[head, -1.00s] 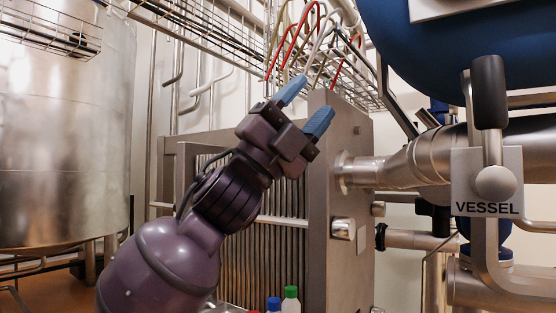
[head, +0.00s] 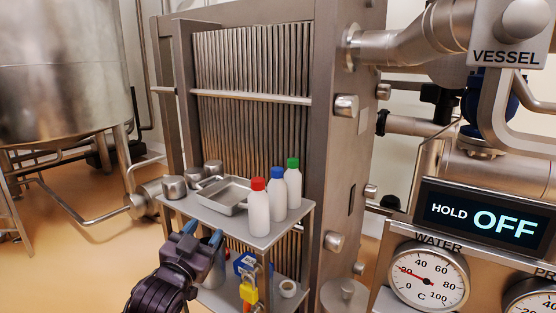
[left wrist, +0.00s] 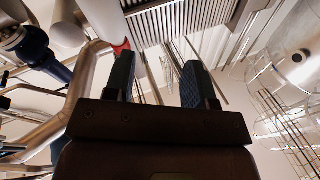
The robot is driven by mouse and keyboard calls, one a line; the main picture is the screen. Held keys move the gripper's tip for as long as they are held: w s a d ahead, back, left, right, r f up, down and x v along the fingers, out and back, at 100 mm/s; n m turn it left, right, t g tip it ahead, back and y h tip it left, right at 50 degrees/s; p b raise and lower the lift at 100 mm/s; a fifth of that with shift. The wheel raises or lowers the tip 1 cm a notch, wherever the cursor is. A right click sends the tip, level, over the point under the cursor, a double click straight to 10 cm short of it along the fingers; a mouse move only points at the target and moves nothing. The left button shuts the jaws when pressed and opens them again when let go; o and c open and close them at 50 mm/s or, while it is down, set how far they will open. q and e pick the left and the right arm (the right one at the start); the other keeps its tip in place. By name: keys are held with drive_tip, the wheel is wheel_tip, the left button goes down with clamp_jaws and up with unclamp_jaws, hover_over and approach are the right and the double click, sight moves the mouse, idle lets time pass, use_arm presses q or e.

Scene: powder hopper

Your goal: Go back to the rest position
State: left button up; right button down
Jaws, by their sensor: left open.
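My left gripper (head: 203,232) is at the lower left of the head view, in front of the near left edge of a small grey shelf cart (head: 263,242). Its two blue fingers are apart and point up, with nothing seen between them. In the left wrist view the two dark fingers (left wrist: 158,75) are also apart and empty. My right gripper is in neither view.
The cart's top holds a red-capped bottle (head: 258,212), a blue-capped bottle (head: 278,195), a green-capped bottle (head: 293,184), a metal tray (head: 224,207) and metal cups. A yellow padlock (head: 249,290) shows below. A gauge panel (head: 427,277) stands right; open floor (head: 75,240) lies left.

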use_arm(q)
drive_tip(key=s+a+f+n+g+y, duration=0.1)
drive_tip(key=s+a+f, duration=0.25)
drive_tip(key=f, duration=0.35)
drive_tip(key=s+a+f+n+g+y, duration=0.1)
drive_tip(key=s+a+f+n+y, duration=0.1)
drive_tip(key=s+f, duration=0.3)
drive_tip(key=s+a+f+n+g+y, duration=0.1)
drive_tip(key=s+a+f, duration=0.15)
drive_tip(key=f, duration=0.55)
drive_tip(key=s+a+f+g+y, duration=0.1)
drive_tip(key=s+a+f+g, duration=0.1)
drive_tip(key=s+f, duration=0.4)
drive_tip(key=s+a+f+n+g, duration=0.1)
drive_tip(key=s+f+g, duration=0.1)
drive_tip(key=s+f, duration=0.5)
drive_tip(key=s, duration=0.4)
drive_tip(key=shift+s+a+f+n+g+y, duration=0.3)
drive_tip(key=shift+s+a+g+y, duration=0.1)
